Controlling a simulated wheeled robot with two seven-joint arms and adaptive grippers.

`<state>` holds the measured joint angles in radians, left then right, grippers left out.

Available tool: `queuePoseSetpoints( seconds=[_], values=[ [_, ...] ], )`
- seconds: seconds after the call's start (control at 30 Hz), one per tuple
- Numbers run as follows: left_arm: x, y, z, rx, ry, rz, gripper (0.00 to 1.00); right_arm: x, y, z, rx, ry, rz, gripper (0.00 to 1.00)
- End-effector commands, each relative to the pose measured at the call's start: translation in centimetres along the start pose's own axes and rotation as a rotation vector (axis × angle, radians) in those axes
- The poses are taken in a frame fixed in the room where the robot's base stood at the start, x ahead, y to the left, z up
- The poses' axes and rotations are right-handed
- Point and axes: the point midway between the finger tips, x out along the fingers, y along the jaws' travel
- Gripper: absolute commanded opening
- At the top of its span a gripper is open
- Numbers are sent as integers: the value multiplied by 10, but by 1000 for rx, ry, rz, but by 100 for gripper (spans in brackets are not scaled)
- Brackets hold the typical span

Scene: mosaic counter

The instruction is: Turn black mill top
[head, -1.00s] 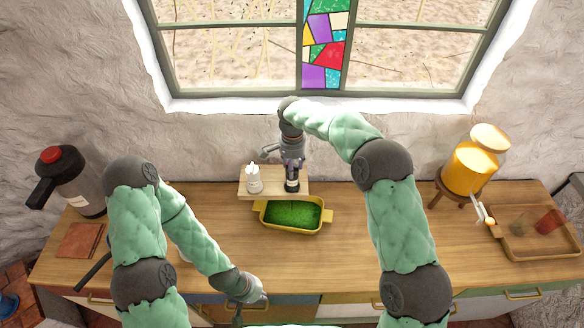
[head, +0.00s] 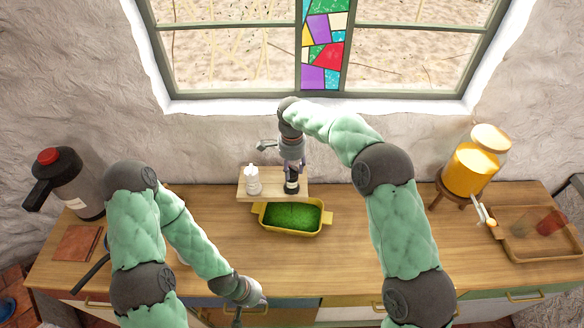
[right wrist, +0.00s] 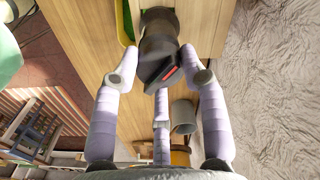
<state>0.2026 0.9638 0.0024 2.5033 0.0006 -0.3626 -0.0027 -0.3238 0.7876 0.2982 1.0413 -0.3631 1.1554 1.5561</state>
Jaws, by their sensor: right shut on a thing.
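The black mill (head: 292,186) stands upright on a small wooden board (head: 272,197) at the back of the counter. My right gripper (head: 292,166) comes down on it from above and is shut on its top. In the right wrist view the black mill (right wrist: 158,42) sits between the purple-grey fingers, with a red mark on its top. The fingers hide part of the mill in the head view. My left gripper (head: 239,314) hangs low at the counter's front edge, away from the mill; its fingers are too small to read.
A white mill (head: 252,182) stands on the board just left of the black one. A yellow dish (head: 262,219) with a green inside sits in front. A flask (head: 75,188) is at left; a drink dispenser (head: 470,168) and tray (head: 530,257) are at right. The mid-right counter is clear.

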Motion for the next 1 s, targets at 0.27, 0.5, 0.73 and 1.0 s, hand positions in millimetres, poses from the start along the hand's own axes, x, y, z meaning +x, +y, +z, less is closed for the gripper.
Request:
queuePoseSetpoints(
  seconds=[0.27, 0.5, 0.73, 1.0],
  values=[
    [0, 0, 0, 0, 0, 0, 0, 2, 1, 1, -2, -1, 5, 66],
    [0, 0, 0, 0, 0, 0, 0, 1, 0, 0, -1, 0, 2, 67],
    [0, 0, 0, 0, 0, 0, 0, -8, 0, 0, -1, 0, -1, 67],
    [0, 0, 0, 0, 0, 0, 0, -55, -1, 0, -1, 1, -4, 67]
  ],
)
